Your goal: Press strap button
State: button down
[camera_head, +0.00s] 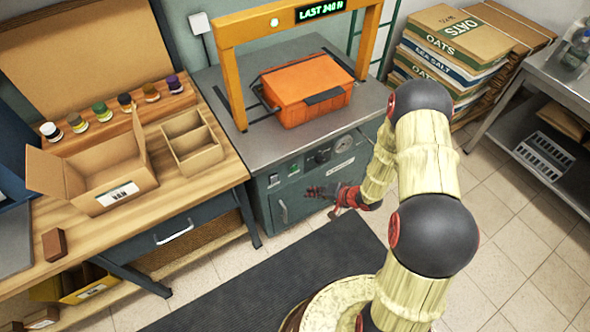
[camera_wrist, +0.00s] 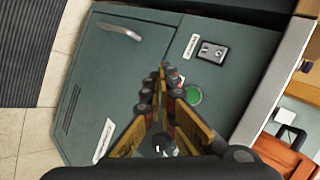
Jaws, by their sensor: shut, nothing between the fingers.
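The strapping machine (camera_head: 285,231) is a grey-green cabinet with a steel top and an orange arch (camera_head: 232,85). A green button (camera_head: 293,168) sits on its front panel; in the wrist view the green button (camera_wrist: 193,95) shows just right of my fingers. A switch plate (camera_wrist: 212,52) is beside it. An orange lidded box (camera_head: 305,92) stands under the arch with dark strap around it. My gripper (camera_head: 312,191) is shut and empty in front of the panel, below the button in the head view. In the wrist view my gripper (camera_wrist: 164,72) points at the cabinet front; contact cannot be told.
A wooden bench (camera_head: 200,165) at left holds an open carton (camera_head: 112,175), a divided box (camera_head: 190,145) and several small jars. A dark mat (camera_head: 260,285) covers the floor in front.

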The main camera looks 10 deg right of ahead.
aim_at(294, 168)
jog(key=w+a+b, duration=0.1)
jog(key=w+a, duration=0.1)
jog(key=w, duration=0.6)
jog(key=shift+a, duration=0.35)
jog(key=shift+w, duration=0.1)
dwell(1.1)
jog(key=shift+w+a+p, duration=0.1)
jog(key=shift+w+p, duration=0.2)
jog(key=shift+p, duration=0.1)
jog(key=shift+w+a, duration=0.15)
jog(key=shift+w, duration=0.3)
dwell(0.5)
jog(key=shift+s+p, duration=0.15)
jog(key=shift+p, duration=0.2)
jog(key=shift+s+d+p, duration=0.3)
jog(key=shift+s+p, duration=0.1)
jog(key=shift+s, duration=0.3)
